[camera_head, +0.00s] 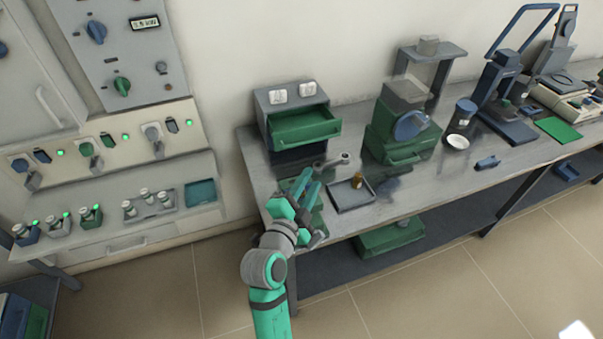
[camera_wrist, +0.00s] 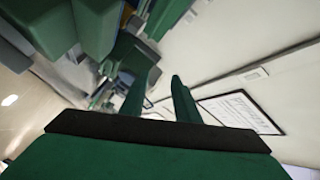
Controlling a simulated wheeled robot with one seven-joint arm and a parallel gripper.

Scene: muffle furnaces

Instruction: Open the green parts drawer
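A grey cabinet (camera_head: 266,101) stands at the back left of the workbench. Its green drawer (camera_head: 306,127) sticks out of the front, with its hollow inside showing from above. My gripper (camera_head: 310,179) is above the bench's front left edge, in front of and below the drawer in the picture, apart from it. Its two green fingers are parted with nothing seen between them. In the wrist view my gripper (camera_wrist: 160,86) also shows its fingers apart. I cannot clearly pick out the green drawer in that view.
A grey tray (camera_head: 345,200) with a small brown item and a wrench (camera_head: 331,161) lie near my gripper. Right of the cabinet stands a green-based machine (camera_head: 402,150) with its own drawer. A control panel stands at left. The floor in front is clear.

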